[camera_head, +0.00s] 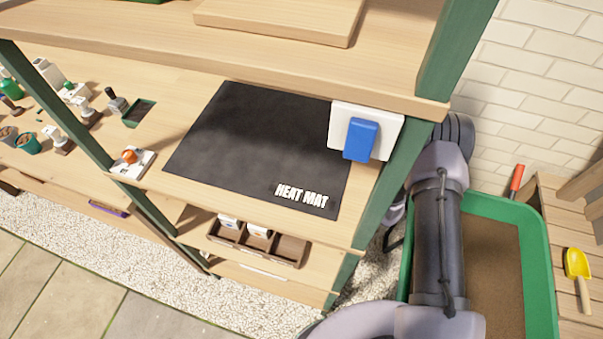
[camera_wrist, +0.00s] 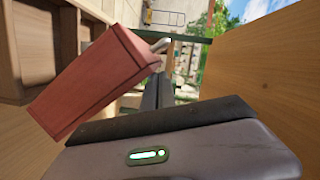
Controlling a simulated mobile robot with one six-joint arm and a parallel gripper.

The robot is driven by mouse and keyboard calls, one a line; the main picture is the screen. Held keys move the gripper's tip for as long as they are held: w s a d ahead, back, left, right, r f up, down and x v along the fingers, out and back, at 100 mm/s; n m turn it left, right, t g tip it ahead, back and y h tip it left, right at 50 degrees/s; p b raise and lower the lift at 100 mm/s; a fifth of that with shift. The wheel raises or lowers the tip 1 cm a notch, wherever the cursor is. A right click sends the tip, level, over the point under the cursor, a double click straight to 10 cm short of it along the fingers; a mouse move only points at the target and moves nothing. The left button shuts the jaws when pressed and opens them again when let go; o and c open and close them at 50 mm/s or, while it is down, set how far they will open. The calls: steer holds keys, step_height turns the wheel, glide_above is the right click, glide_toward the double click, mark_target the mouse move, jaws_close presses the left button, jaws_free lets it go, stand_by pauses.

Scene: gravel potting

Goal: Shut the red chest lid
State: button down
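The red chest (camera_wrist: 98,82) shows in the wrist view as a tilted red box shape at the left. A short pale handle (camera_wrist: 161,46) sticks out at its upper right end. I cannot tell how far its lid stands open. My gripper (camera_wrist: 158,88) points away from the wrist camera, its two dark fingers side by side with almost no gap and nothing seen between them. The fingers are just right of the red box; I cannot tell if they touch it. In the head view neither the chest nor my gripper shows.
A wooden panel (camera_wrist: 262,80) stands close on the right in the wrist view. A green soil bin (camera_head: 535,250) and yellow scoop (camera_head: 577,265) are at the right.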

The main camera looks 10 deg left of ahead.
steer(key=shift+s+a+f, duration=0.1)
steer(key=shift+s+f, duration=0.2)
steer(key=shift+s, duration=0.4)
steer(key=shift+s+f, duration=0.25)
steer(key=shift+s, duration=0.4)
steer(key=shift+s+a+f, duration=0.1)
steer(key=shift+s+f, duration=0.2)
steer(key=shift+s, duration=0.4)
